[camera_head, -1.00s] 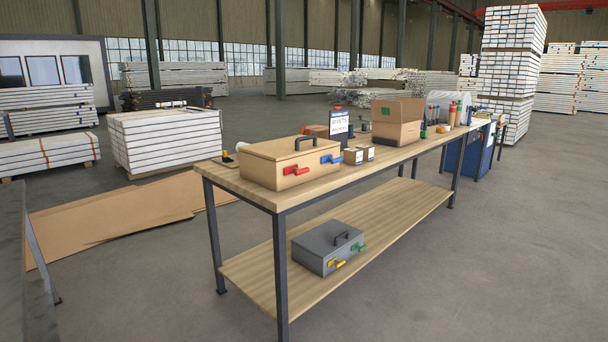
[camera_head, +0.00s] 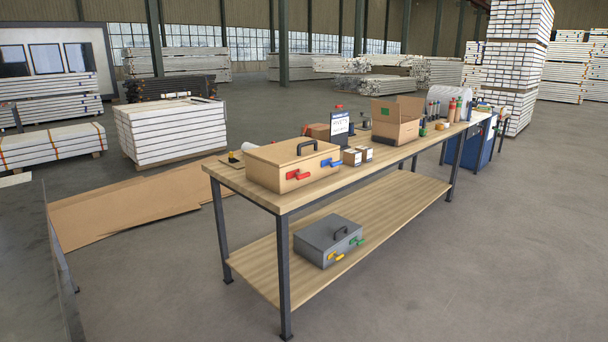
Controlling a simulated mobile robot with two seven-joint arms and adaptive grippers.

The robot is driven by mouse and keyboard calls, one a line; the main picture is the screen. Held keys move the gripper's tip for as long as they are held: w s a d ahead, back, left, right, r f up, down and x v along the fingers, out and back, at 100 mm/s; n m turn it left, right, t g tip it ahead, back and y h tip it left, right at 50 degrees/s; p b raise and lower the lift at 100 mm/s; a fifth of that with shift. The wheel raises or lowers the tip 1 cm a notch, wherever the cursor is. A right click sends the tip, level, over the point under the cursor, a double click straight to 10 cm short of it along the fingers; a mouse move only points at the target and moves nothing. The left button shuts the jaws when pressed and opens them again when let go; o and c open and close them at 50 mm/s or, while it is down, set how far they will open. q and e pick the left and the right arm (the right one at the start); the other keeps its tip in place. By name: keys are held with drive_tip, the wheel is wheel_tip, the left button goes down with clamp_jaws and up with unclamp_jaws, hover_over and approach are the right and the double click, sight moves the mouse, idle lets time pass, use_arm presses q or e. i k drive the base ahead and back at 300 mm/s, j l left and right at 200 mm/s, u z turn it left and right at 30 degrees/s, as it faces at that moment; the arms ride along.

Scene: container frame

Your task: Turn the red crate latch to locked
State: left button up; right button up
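The red latch (camera_head: 298,175) is on the front face of a tan crate (camera_head: 268,170). The crate stands at the near left end of the wooden workbench top, with a dark handle (camera_head: 307,147) on its lid. A blue latch (camera_head: 330,163) sits to the right of the red one on the same face. The red latch's lever looks roughly level, pointing right; its exact setting is too small to read. Neither of my grippers shows in the head view.
The workbench (camera_head: 375,167) has a lower shelf holding a grey crate (camera_head: 328,240) with yellow and green latches. Small boxes (camera_head: 352,156), a sign (camera_head: 340,124) and an open carton (camera_head: 396,120) stand behind the tan crate. Floor in front of the bench is clear.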

sight(291, 174)
drive_tip(key=i+l, duration=0.35)
drive_tip(key=i+l+u, duration=0.1)
drive_tip(key=i+l, duration=0.25)
drive_tip(key=i+l+u, duration=0.1)
drive_tip(key=i+l, duration=0.2)
drive_tip(key=l, duration=0.15)
drive_tip(key=i+l, duration=0.3)
drive_tip(key=l, duration=0.15)
drive_tip(key=i+l+u, duration=0.1)
drive_tip(key=i+l, duration=0.2)
drive_tip(key=l, duration=0.15)
drive_tip(key=i+l, duration=0.3)
drive_tip(key=l, duration=0.15)
drive_tip(key=u, duration=0.05)
